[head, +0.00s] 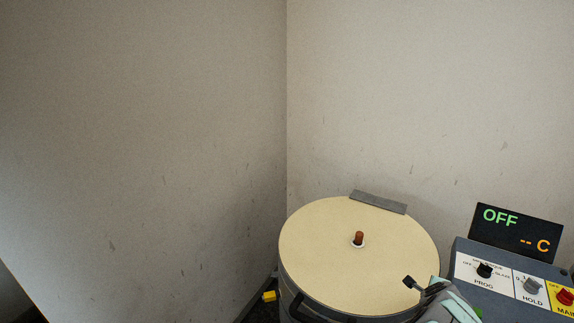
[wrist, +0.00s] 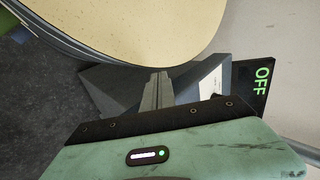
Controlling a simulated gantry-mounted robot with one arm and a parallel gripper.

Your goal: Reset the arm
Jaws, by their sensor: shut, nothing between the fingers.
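My gripper (head: 409,282) shows at the lower right of the head view, in front of the right part of a round cream lid. Part of its green body is cut off by the bottom edge. In the wrist view its grey fingers (wrist: 157,90) are together, with nothing between them. The green body with a lit indicator fills the bottom of that view. The round drum's cream lid (head: 340,262) lies flat and closed, and its edge also shows in the wrist view (wrist: 150,25). I cannot tell how far the fingers are from the lid.
A grey bracket (head: 378,202) is at the lid's back. A control box (head: 517,284) with several knobs stands right; its display (head: 515,232) reads OFF. Walls close off the back and left. A yellow piece (head: 269,296) sits left.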

